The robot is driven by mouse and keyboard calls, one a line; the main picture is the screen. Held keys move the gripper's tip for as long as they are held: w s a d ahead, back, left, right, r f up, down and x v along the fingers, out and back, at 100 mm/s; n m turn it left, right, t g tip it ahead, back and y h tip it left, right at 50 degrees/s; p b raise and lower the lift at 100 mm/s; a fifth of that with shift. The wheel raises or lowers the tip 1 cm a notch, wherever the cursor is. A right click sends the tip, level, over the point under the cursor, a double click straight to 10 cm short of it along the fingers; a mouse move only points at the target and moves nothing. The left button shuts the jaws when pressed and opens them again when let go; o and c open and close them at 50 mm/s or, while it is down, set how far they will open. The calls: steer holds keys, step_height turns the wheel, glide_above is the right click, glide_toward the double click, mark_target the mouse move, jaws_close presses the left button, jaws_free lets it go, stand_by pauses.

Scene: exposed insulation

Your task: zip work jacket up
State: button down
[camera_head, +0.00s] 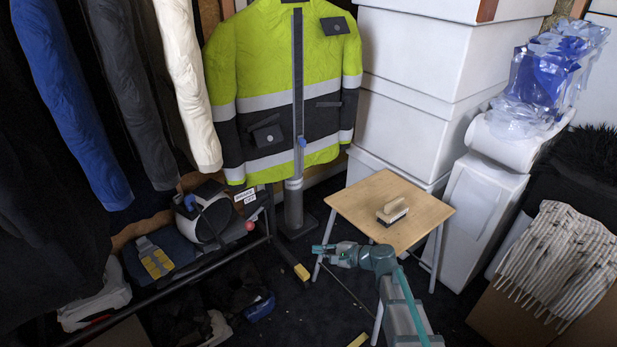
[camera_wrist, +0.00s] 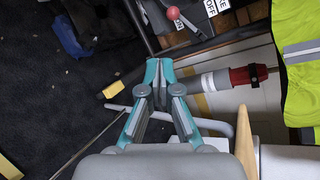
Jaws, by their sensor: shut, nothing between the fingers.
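The work jacket (camera_head: 255,70) is yellow-green with black panels and grey bands, upright on a stand. A dark zip strip (camera_head: 298,80) runs down its front. A small blue piece, which looks like the zip pull (camera_head: 302,142), sits low on the strip near the hem. My gripper (camera_head: 318,248) is below the jacket and apart from it, beside the small table. In the wrist view my gripper (camera_wrist: 158,72) has its teal fingertips together with nothing between them. Part of the jacket (camera_wrist: 300,70) shows there at the right edge; the zip pull does not.
A small wooden table (camera_head: 365,205) with a brush-like object (camera_head: 392,210) stands right of my gripper. White boxes (camera_head: 425,60) are stacked behind it. Hanging clothes (camera_head: 125,80) and a low rack (camera_head: 150,320) line the left. The stand's post (camera_head: 293,205) is below the jacket.

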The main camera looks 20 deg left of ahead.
mark_target(302, 141)
steer(key=w+a+r+m+t+y+b, duration=0.1)
steer(key=w+a+r+m+t+y, duration=0.1)
steer(key=w+r+m+t, duration=0.4)
steer(key=w+a+r+m+t+y+b, duration=0.1)
steer(key=w+a+r+m+t+y, duration=0.15)
steer(key=w+r+m, duration=0.65)
steer(key=shift+m+g, duration=0.25)
steer(key=shift+m, duration=0.15)
steer(key=x, duration=0.2)
steer(key=r+b+x, duration=0.1)
steer(key=x, duration=0.2)
steer(key=s+x, duration=0.1)
steer(key=x, duration=0.2)
steer(key=shift+a+r, duration=0.15)
steer(key=shift+a, duration=0.1)
step_height(302, 141, up, 3)
steer(key=shift+s+r+b, duration=0.1)
steer(key=shift+r+b, duration=0.05)
steer(key=shift+b, duration=0.4)
steer(key=shift+r, duration=0.5)
